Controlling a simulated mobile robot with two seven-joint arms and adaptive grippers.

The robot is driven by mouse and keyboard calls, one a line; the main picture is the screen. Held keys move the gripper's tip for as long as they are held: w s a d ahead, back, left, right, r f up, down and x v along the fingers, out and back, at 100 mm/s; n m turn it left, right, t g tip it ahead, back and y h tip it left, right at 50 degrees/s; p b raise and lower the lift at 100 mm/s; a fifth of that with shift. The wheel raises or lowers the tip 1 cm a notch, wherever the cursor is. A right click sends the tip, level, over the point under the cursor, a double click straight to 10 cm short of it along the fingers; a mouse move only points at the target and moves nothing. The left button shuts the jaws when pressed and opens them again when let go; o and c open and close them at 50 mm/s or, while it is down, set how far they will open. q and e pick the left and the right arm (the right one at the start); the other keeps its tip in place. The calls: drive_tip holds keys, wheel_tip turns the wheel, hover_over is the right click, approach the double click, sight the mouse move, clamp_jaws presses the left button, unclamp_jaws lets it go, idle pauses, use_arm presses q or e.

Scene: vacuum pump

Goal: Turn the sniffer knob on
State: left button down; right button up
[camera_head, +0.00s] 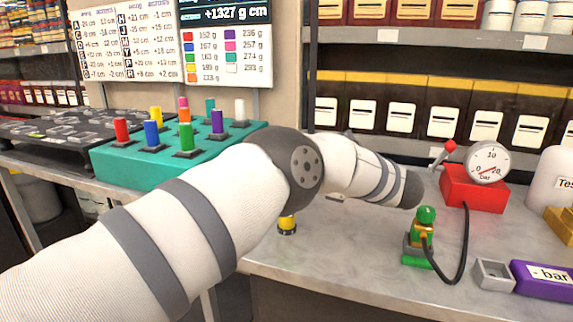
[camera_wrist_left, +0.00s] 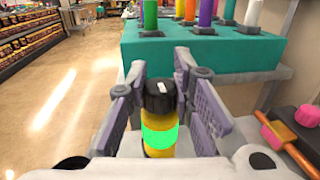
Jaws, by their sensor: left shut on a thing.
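In the left wrist view, the sniffer is an upright yellow cylinder (camera_wrist_left: 158,153) with a glowing green band. Its black knob (camera_wrist_left: 160,100) is on top, with a small white mark. My left gripper (camera_wrist_left: 160,78) is shut on the sniffer, with a finger on each side of it. In the head view, my left arm hides the gripper. A yellow and black piece (camera_head: 287,226) shows just below the arm by the table edge and looks like part of the sniffer. My right gripper is in neither view.
A teal block with coloured pegs (camera_head: 140,172) stands beyond the sniffer. On the grey table (camera_head: 340,262), a red box (camera_head: 472,190) carries a gauge and lever. A green device (camera_head: 420,240) with a black hose stands in front, with a purple bar (camera_head: 543,279) at right.

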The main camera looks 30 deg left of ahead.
use_arm(q)
drive_tip(key=c, duration=1.4)
unclamp_jaws()
drive_tip(key=shift+o, duration=0.2)
drive_tip(key=d, duration=0.7)
drive_tip(key=shift+w+d, duration=0.25)
drive_tip(key=shift+w, duration=0.1)
drive_tip(key=shift+f, duration=0.1)
